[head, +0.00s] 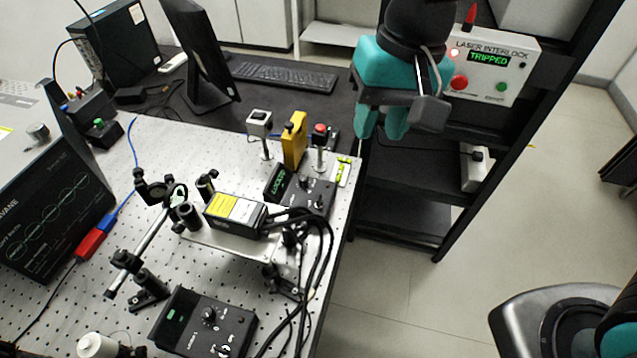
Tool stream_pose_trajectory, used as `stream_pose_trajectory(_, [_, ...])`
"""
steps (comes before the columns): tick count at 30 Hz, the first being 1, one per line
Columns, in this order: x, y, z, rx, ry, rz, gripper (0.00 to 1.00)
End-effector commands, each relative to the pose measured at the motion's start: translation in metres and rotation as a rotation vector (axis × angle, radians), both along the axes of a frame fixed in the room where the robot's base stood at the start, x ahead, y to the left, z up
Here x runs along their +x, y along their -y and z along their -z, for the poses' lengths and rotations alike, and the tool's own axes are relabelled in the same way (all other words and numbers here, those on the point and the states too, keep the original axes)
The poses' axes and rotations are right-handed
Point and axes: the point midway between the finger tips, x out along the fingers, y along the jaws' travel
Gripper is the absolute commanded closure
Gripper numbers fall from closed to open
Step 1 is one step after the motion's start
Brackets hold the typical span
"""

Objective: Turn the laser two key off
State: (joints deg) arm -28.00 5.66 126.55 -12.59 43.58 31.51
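Two black laser control boxes sit on the perforated bench. The far box (300,192) has a lit green display and small knobs on its top. The near box (203,325) has a small green light, a round knob and a key-like part near its front edge. Their labels are too small to read, so I cannot tell which is laser two. My gripper (384,132), with teal fingers, hangs beyond the bench's right edge, in front of the black shelf. Its fingers look apart with nothing between them, and it is clear of both boxes.
A laser head (235,214) with a yellow label and black cables lie between the boxes. Posts and a yellow block (294,140) stand behind the far box. An interlock panel (490,62) reading TRIPPED is on the shelf rack. Open floor lies right of the bench.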

Motion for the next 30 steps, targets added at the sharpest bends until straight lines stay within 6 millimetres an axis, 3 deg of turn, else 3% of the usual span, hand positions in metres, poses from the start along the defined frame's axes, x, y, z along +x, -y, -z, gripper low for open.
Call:
stream_pose_trajectory(3, [0.032, -0.035, 0.020, -0.087, -0.025, 0.192, 0.67])
stream_pose_trajectory(9, [0.056, -0.067, 0.045, -0.163, -0.020, 0.407, 0.67])
stream_pose_trajectory(17, [0.059, -0.070, 0.076, -0.177, -0.020, 0.445, 0.67])
stream_pose_trajectory(30, [0.058, -0.069, 0.174, -0.176, -0.021, 0.444, 0.67])
